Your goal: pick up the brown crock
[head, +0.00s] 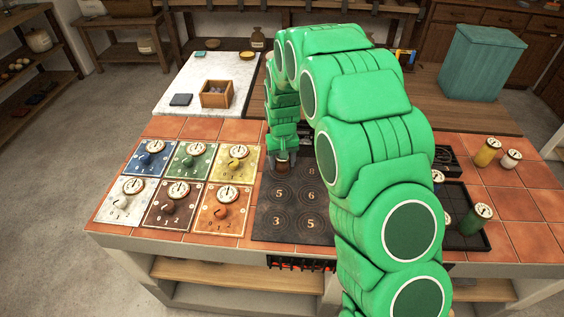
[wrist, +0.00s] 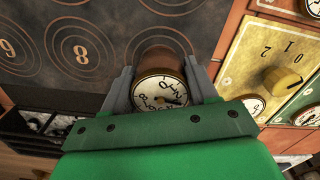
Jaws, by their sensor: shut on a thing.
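The brown crock (head: 283,167) is at the dark hob plate (head: 262,222), near its far left part. In the wrist view the brown crock (wrist: 158,62) shows a brown body and a round cream dial with black numbers on top. My gripper (head: 282,155) comes down on it from above. In the wrist view my gripper (wrist: 160,70) has one grey finger on each side of the crock and is shut on it. Whether the crock's base touches the plate or is lifted cannot be told.
Several coloured knob panels, such as the yellow panel (head: 238,163), lie left of the hob. A wooden box (head: 216,94) stands on the white slab (head: 185,98) behind. Other crocks, yellow (head: 487,152) and green (head: 473,219), stand at the right. My arm hides the middle right.

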